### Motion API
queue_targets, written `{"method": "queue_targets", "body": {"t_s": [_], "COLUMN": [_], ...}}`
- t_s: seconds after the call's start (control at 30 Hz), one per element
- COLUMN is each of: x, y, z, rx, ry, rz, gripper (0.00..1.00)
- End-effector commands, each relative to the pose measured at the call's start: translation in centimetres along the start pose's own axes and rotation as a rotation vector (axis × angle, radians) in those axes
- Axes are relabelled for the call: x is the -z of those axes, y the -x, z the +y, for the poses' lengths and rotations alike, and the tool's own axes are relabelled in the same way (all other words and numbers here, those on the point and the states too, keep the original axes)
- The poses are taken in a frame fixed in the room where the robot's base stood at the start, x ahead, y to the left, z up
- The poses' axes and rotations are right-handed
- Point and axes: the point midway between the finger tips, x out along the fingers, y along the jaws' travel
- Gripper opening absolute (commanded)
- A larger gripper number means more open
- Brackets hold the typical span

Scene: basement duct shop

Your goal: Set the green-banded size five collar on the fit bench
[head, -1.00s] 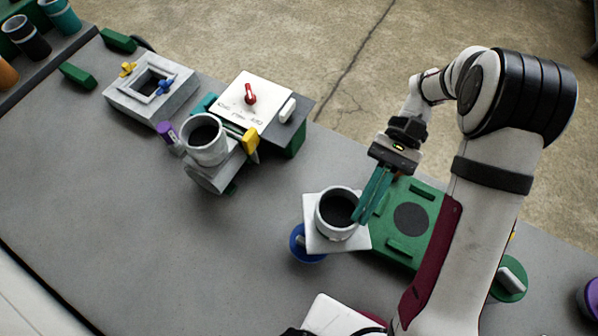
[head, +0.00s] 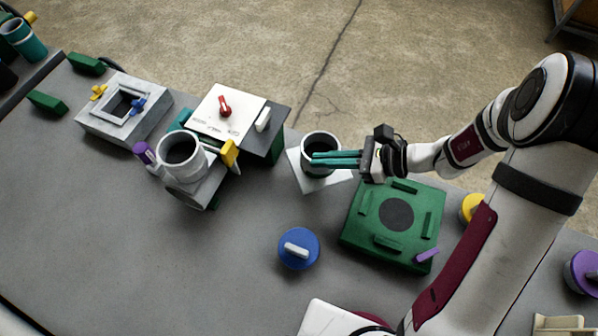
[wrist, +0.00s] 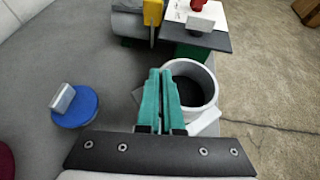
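A pale grey collar (head: 307,163) with a square white flange hangs in my gripper (head: 318,158), near the bench's far edge. It also shows in the wrist view (wrist: 207,78), at the teal fingers (wrist: 160,78). The fingers are nearly together and appear closed on the collar's near wall; the exact contact is hidden. I cannot make out a green band on it. A green square fixture (head: 372,226) with a dark round centre lies just right of the held collar. I cannot tell which fixture is the fit bench.
A white-topped box (head: 226,112) with a red knob stands left of the held collar. A grey block (head: 108,127) with a square opening is farther left. A blue disc (head: 297,258) with a white handle lies nearer. The grey bench's left-centre is clear.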

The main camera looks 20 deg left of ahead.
Motion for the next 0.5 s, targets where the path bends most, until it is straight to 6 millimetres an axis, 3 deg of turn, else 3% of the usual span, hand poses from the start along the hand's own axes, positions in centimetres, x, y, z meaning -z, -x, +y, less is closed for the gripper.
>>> {"method": "queue_targets", "body": {"t_s": [0.3, 0.5], "x": [5.3, 5.5], "y": [-2.7, -2.8], "z": [0.0, 0.0], "rx": [-0.001, -0.001], "ry": [0.001, 0.004], "rz": [-0.002, -0.001], "gripper": [0.00, 0.00]}}
